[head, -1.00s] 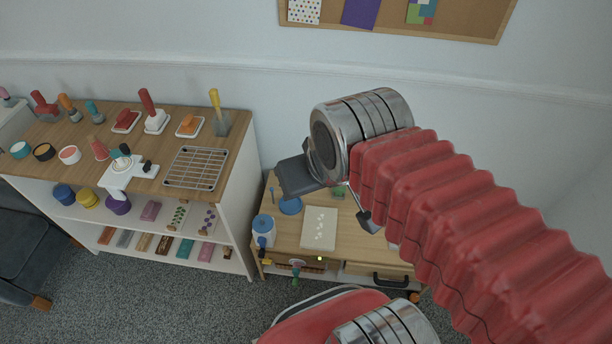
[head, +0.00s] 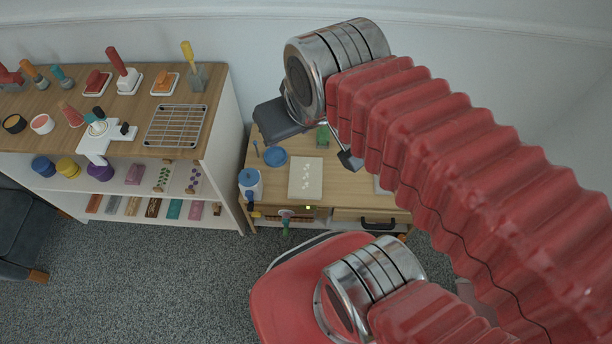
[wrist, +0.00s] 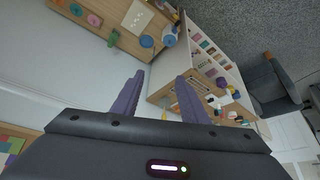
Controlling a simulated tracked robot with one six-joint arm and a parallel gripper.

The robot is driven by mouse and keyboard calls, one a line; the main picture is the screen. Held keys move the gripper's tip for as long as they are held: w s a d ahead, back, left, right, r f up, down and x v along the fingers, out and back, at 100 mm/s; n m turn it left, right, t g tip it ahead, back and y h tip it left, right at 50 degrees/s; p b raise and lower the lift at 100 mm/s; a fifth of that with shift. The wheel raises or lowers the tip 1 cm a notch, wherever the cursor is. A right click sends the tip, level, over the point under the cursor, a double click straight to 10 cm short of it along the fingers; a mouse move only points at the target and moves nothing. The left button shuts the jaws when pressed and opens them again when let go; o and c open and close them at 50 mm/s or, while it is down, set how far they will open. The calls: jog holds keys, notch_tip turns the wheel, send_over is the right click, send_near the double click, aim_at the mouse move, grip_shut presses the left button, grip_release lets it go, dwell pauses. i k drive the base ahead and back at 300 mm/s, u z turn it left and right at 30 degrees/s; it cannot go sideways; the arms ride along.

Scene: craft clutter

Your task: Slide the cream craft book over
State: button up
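The cream craft book (head: 306,178) lies flat on the small wooden desk (head: 268,185), with small pale marks on its cover. It also shows near the top edge of the wrist view (wrist: 138,15). My gripper (wrist: 162,74) is open in the wrist view, its two purple fingers apart with nothing between them. It is well away from the book and not touching it. In the head view my red arm bends over the back right of the desk. The gripper's fingertips cannot be made out there.
On the desk, a blue-and-white jar (head: 250,184) and a blue disc (head: 275,156) stand left of the book, and a green item (head: 322,135) is behind it. A shelf unit (head: 220,130) full of craft tools stands to the left. Grey carpet (head: 150,270) lies open in front.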

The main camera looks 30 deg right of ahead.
aim_at(305, 178)
jog(key=u, duration=0.05)
jog(key=k, duration=0.65)
jog(key=u, duration=0.45)
jog(key=i, duration=0.6)
jog(key=u, duration=0.6)
jog(key=i, duration=0.75)
